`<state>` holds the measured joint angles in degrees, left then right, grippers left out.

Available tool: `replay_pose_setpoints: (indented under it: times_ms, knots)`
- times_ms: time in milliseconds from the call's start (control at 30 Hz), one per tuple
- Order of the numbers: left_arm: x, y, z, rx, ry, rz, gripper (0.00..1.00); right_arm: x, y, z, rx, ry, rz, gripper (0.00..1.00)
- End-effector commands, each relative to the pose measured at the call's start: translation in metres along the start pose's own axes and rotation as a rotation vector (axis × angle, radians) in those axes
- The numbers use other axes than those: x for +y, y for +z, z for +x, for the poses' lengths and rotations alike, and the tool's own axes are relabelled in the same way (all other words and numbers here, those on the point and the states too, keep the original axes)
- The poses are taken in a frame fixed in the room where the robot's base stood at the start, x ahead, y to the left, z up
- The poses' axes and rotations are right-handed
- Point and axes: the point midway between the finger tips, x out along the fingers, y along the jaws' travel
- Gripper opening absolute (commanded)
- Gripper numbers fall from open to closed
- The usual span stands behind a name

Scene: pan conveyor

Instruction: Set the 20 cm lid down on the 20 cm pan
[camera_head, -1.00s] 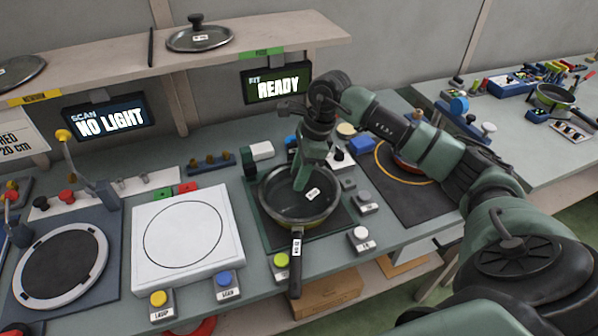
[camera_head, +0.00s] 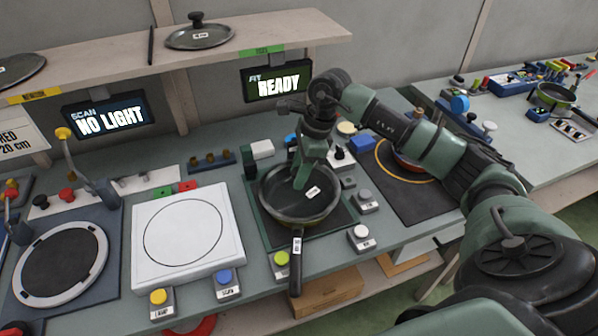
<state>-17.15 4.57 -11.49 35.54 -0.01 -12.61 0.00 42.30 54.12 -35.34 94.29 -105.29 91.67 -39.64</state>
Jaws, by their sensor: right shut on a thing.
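The 20 cm pan (camera_head: 326,219) sits on a dark square mat, its black handle (camera_head: 297,262) with a white tag pointing to the front. A dark lid (camera_head: 290,207) with a small white label covers the pan's opening. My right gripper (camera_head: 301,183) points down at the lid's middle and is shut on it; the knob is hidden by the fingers. The lid looks level and within the pan's rim, but I cannot tell whether it rests fully or hovers slightly. My left gripper is not in view.
A lid (camera_head: 199,37) and another lid (camera_head: 18,69) lie on the shelf (camera_head: 110,72). The READY screen (camera_head: 277,81) hangs behind the pan. A white scan plate (camera_head: 150,275) is left of it. A reddish pan (camera_head: 408,163) sits right, partly behind my right arm.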

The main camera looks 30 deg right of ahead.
Motion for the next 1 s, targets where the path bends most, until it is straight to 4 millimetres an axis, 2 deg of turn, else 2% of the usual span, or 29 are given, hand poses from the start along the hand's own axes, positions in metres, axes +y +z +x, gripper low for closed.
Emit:
replay_pose_setpoints:
  times_ms: [1000]
  knots:
    - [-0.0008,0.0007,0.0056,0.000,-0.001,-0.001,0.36,-0.0010,-0.0006,0.0025,-0.002,-0.003,0.000,0.00]
